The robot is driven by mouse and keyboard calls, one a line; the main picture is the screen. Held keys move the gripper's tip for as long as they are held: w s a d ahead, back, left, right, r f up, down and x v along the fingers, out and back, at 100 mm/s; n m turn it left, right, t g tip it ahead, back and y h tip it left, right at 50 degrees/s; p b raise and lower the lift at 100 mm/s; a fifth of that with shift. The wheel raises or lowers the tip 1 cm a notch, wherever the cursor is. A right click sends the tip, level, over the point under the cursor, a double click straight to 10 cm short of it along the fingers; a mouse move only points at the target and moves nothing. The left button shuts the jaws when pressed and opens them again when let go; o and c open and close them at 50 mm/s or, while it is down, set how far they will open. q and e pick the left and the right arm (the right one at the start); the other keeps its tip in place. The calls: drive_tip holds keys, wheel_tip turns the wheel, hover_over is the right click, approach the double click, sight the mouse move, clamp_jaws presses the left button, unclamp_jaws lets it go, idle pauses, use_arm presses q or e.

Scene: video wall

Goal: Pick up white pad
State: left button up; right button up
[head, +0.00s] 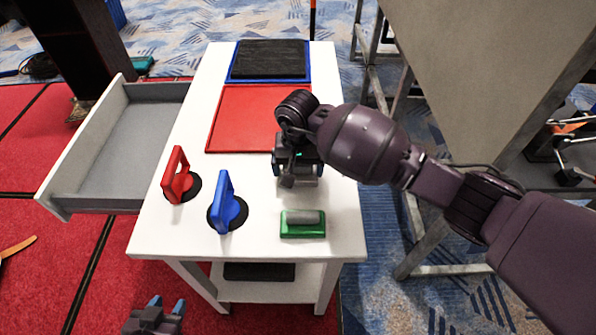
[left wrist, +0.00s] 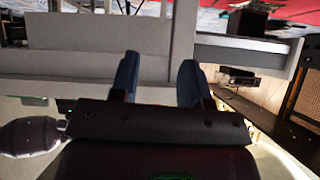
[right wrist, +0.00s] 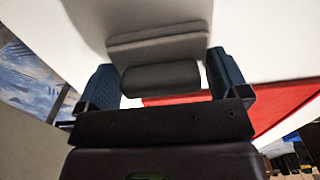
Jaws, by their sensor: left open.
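A red tray (head: 240,118) and a blue tray (head: 233,70) with a dark pad lie behind. A red handle (head: 179,176), a blue handle (head: 223,204) and a green holder (head: 302,231) with a grey roller stand nearer. An open drawer (head: 70,150) juts out left.

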drive_tip(key=shift+r, duration=0.1)
wheel_tip(320, 180, up, 7)
drive_tip(key=shift+w+p, duration=0.1)
drive_tip(key=shift+p, duration=0.45)
wheel_tip(320, 180, up, 13)
drive_tip(key=p, duration=0.1)
drive_tip(key=o, duration=0.4)
drive_tip(key=c, duration=0.3)
drive_tip(key=shift+a, duration=0.1)
